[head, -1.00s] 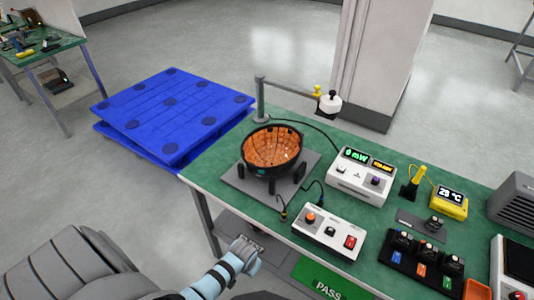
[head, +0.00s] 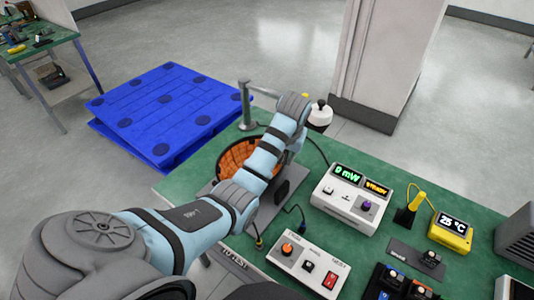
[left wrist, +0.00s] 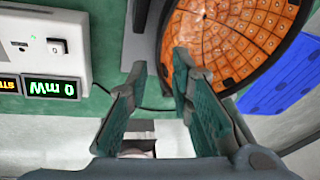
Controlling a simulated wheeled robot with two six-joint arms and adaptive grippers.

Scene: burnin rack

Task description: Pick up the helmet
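The helmet (head: 237,155) is an upturned black-rimmed bowl lined with orange tiles, resting on a grey stand on the green bench. In the head view my left arm covers much of it. In the left wrist view the helmet (left wrist: 235,35) fills the upper right, with its dark rim close to the right finger. My left gripper (left wrist: 160,72) is open and empty, its two green-padded fingers apart beside the rim. In the head view the fingers are hidden behind my wrist. My right gripper is not in view.
A grey post (head: 246,105) with a boom and white-and-black head (head: 320,114) stands behind the helmet. The power meter (head: 345,198) and a switch box (head: 308,262) sit to its right and front. A blue pallet (head: 165,110) lies on the floor behind.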

